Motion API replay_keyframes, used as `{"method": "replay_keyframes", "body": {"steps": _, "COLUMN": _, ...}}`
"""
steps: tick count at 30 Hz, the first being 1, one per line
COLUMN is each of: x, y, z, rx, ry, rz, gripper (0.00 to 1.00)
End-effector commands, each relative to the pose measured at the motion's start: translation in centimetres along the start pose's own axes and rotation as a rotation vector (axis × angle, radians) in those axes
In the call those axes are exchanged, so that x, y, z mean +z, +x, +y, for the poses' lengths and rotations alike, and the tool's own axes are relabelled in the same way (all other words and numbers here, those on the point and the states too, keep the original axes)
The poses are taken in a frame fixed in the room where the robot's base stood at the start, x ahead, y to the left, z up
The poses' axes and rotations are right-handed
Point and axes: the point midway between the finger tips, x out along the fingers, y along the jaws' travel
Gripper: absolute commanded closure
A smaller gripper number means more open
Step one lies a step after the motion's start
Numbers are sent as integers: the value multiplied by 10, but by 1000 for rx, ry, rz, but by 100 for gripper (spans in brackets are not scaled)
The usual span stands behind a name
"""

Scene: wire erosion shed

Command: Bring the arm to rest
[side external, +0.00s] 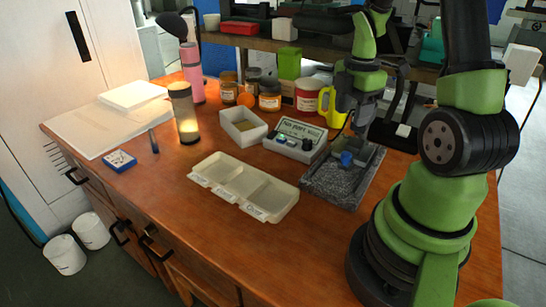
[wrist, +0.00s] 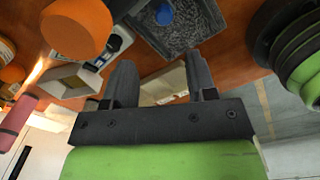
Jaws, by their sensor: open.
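My gripper (side external: 352,128) hangs above the back part of the dark granite plate (side external: 322,187) in the side view, clear of it. In the wrist view my gripper (wrist: 160,62) has its two dark fingers well apart with nothing between them. The blue piece also shows at the top of the wrist view (wrist: 163,14), beyond the fingertips.
A grey tester box (side external: 295,140) stands left of the plate. A three-compartment tray (side external: 243,186) lies in front. The front left wood is mostly clear.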

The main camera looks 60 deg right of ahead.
Motion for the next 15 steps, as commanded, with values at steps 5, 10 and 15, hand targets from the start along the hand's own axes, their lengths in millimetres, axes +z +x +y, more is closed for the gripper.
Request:
{"method": "replay_keyframes", "body": {"steps": 5, "x": -49, "y": -50, "z": -2, "rx": 129, "ry": 260, "rz": 31, "gripper": 48}}
{"method": "replay_keyframes", "body": {"steps": 10, "x": -107, "y": -102, "z": -33, "rx": 239, "ry": 634, "rz": 190, "gripper": 48}}
{"method": "replay_keyframes", "body": {"steps": 15, "x": -147, "y": -138, "z": -82, "rx": 227, "ry": 985, "rz": 427, "gripper": 48}}
